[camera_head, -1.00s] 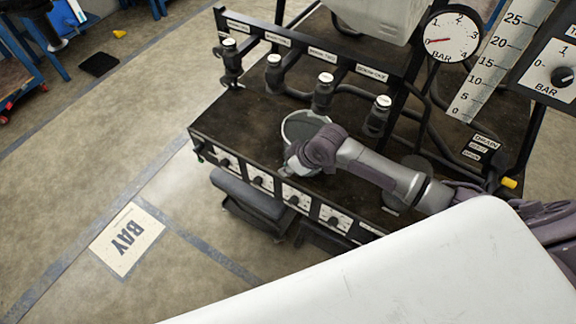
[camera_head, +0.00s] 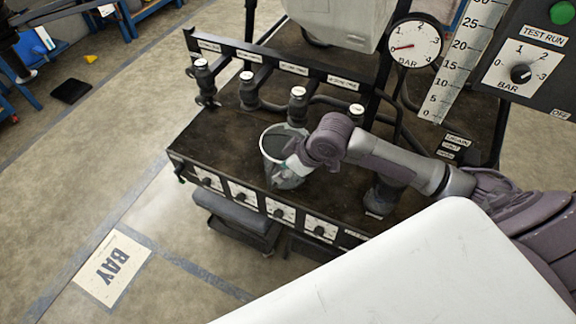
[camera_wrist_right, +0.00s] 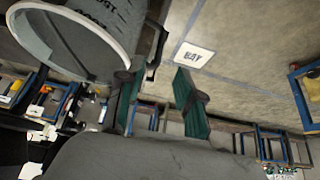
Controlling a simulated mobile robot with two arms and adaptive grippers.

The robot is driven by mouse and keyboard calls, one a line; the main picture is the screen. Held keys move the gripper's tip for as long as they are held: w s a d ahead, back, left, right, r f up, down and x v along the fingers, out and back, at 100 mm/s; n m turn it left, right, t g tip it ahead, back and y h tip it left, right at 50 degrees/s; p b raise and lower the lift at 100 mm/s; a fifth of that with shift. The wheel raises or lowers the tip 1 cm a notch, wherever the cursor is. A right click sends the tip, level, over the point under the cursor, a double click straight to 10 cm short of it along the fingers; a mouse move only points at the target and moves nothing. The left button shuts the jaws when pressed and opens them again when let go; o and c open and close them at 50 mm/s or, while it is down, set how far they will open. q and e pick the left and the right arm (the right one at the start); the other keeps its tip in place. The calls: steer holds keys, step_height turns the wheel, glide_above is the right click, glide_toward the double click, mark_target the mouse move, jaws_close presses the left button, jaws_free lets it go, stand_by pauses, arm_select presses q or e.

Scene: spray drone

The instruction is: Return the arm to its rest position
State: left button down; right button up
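A grey jug (camera_head: 280,150) with a pale rim stands on the black bench top (camera_head: 225,130) in the head view. My right gripper (camera_head: 290,168) is at the jug's right side, partly hidden by its own wrist. In the right wrist view its two green-padded fingers (camera_wrist_right: 162,103) are apart, with floor showing between them. The jug (camera_wrist_right: 85,40) fills the upper left there, with its dark handle close to the left finger. I cannot tell whether that finger touches it. My left gripper is in neither view.
Capped valves (camera_head: 298,95) and a rail stand behind the jug. A pressure gauge (camera_head: 415,43), a scale strip (camera_head: 460,60) and a control panel (camera_head: 530,65) rise at the right. A white surface (camera_head: 430,270) fills the lower right. Open floor lies left, with a BAY sign (camera_head: 112,268).

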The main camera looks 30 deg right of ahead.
steer(key=shift+v, duration=0.95)
steer(key=s+a+f, duration=0.3)
steer(key=s+a, duration=0.3)
steer(key=s, duration=0.1)
steer(key=s+d+m+g+h, duration=0.1)
steer(key=s+d+m+h, duration=0.3)
steer(key=s, duration=0.9)
step_height(320, 180, down, 25)
steer(key=s+d+m+g, duration=0.1)
steer(key=s+d+f+g, duration=0.1)
steer(key=s+d+f, duration=0.2)
steer(key=s+f, duration=1.4)
steer(key=shift+s+f+g, duration=0.2)
steer(key=shift+f+g, duration=0.2)
